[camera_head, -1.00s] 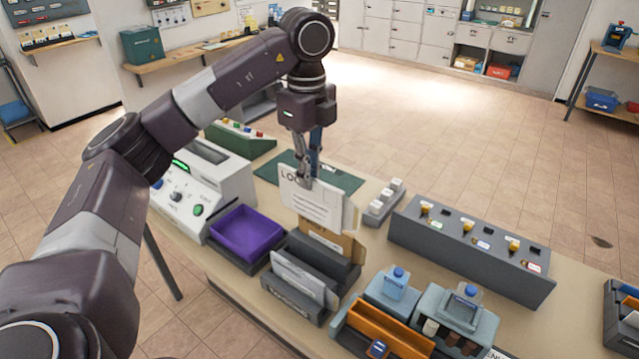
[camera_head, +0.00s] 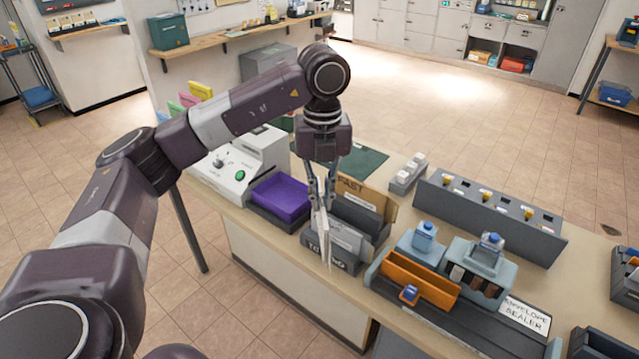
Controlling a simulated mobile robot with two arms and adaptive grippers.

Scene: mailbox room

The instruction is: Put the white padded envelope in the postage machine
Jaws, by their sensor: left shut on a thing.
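My left gripper (camera_head: 318,192) is shut on a thin white envelope (camera_head: 323,238), which hangs down nearly edge-on, so its faces barely show. It is in front of a dark sorting rack (camera_head: 317,254) on the table; whether they touch is unclear. A white machine with a knob and green button (camera_head: 230,175), which looks like the postage machine, stands at the table's left end, partly hidden behind my left arm. My right gripper is not in view.
A purple tray (camera_head: 279,200) lies between the white machine and the rack. Right of the rack are an orange tray (camera_head: 417,281), a blue-grey sealer unit (camera_head: 478,262) and a long grey box with several knobs (camera_head: 490,215). Open floor surrounds the table.

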